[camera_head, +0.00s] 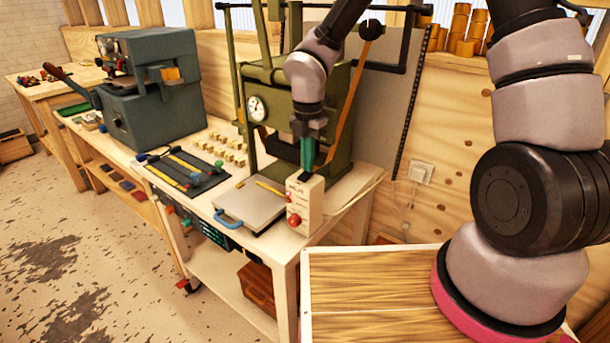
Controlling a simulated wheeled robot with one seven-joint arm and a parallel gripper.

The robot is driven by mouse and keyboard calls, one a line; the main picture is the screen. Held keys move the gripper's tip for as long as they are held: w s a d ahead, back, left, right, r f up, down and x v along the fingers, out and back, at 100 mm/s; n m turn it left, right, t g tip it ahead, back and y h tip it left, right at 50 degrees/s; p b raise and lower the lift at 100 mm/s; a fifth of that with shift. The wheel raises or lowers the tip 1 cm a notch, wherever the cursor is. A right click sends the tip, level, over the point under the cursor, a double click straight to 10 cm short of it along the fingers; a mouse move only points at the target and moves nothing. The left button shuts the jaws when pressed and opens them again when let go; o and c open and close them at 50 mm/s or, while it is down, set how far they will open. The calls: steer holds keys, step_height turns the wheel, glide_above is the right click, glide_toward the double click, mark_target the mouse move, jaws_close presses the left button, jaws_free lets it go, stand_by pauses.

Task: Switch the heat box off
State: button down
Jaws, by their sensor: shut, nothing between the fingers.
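The heat box looks to be the small cream box (309,208) with a red knob low on its front and a smaller red part above it. It stands upright at the front right corner of the workbench. My gripper (305,174) points down with its fingers shut, right at the top of the box. A dark part shows at the box top just under the fingertips. I cannot tell whether they touch it, or what position any switch is in.
A green press (262,85) with a round gauge stands close behind my gripper. A grey plate with a blue handle (229,219) lies left of the box. A dark tool mat (188,172), small brass pieces and a grey machine (150,95) are further left. A wall socket (421,173) is at right.

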steer(key=shift+f, duration=0.25)
steer(key=shift+r, duration=3.5)
